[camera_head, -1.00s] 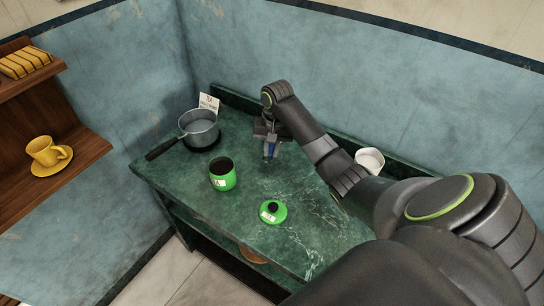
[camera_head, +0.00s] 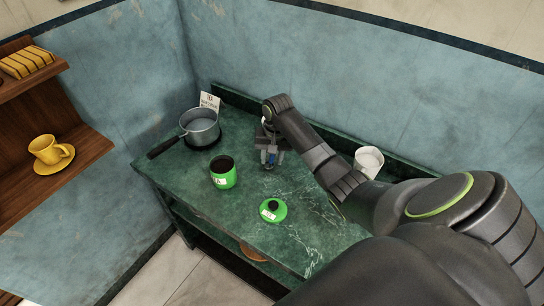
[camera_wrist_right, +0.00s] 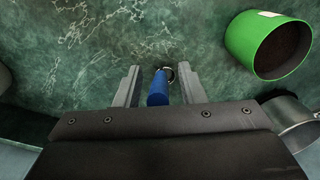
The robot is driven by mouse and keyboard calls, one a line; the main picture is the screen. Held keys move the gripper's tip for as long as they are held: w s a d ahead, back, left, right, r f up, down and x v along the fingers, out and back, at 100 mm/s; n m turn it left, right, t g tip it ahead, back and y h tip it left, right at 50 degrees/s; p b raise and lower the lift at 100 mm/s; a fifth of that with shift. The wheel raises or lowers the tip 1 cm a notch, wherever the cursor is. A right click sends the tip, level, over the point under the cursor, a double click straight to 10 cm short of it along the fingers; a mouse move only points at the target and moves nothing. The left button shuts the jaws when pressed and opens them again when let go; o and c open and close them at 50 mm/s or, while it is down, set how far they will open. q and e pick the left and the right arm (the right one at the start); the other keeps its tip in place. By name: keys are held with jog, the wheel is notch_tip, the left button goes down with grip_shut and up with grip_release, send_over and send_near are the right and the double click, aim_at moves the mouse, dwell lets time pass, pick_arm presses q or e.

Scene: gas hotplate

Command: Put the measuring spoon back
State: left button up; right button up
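The measuring spoon (camera_wrist_right: 158,88) shows as a blue handle with a small metal ring at its end; in the head view it is a small blue patch (camera_head: 268,157). Its bowl cannot be made out. My right gripper (camera_head: 269,160) is low over the worktop. In the wrist view its fingers (camera_wrist_right: 158,78) stand apart on either side of the blue handle, with a gap on each side. The open green canister (camera_head: 223,173) stands to the left, and its green lid (camera_head: 273,210) with a black knob lies nearer the front. My left gripper is not in view.
A saucepan (camera_head: 200,127) with a dark handle stands at the back left, with a small sign (camera_head: 209,101) behind it. A white container (camera_head: 369,161) stands near the wall at right. The green marble worktop (camera_head: 238,211) is bare around the lid.

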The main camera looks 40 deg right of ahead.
jog(key=shift+r, duration=0.1)
jog(key=r, duration=0.2)
jog(key=r+b, duration=0.1)
jog(key=r, duration=0.4)
jog(key=shift+s+d+r+b, duration=0.15)
jog(key=shift+d+r+b, duration=0.1)
jog(key=shift+d+b, duration=0.05)
notch_tip(320, 180, up, 4)
jog(key=shift+s+f+p, duration=0.1)
jog(key=shift+f+p, duration=0.15)
jog(key=shift+p, duration=0.45)
jog(key=shift+d+r+p, duration=0.1)
jog(key=shift+r+p, duration=0.5)
